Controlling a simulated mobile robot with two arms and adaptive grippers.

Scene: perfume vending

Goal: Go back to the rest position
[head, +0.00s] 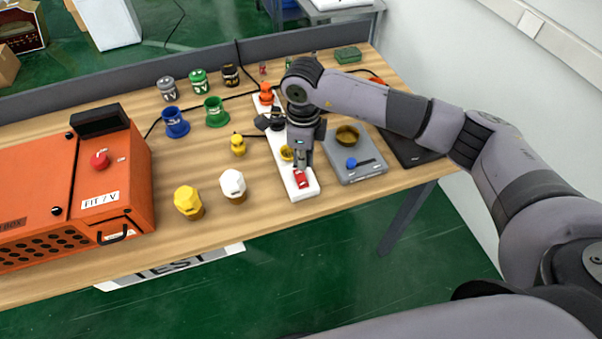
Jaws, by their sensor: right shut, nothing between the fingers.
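My right arm reaches in from the right edge over the table (225,210). Its gripper (301,166) points down above the front end of the white strip (303,194). The gripper is shut and empty. A small red piece (302,179) sits on the strip just below and in front of the fingertips; I cannot tell whether they touch it. A yellow piece (286,154) is on the strip beside the gripper, partly hidden by it. My left gripper is not in view.
Close to the gripper's right is a grey device (368,174) with a blue knob and a brown bowl. Yellow (187,200) and white (232,184) capped bottles stand left. An orange box (40,185) fills the table's left. Several cups and jars stand behind. A wall borders the right.

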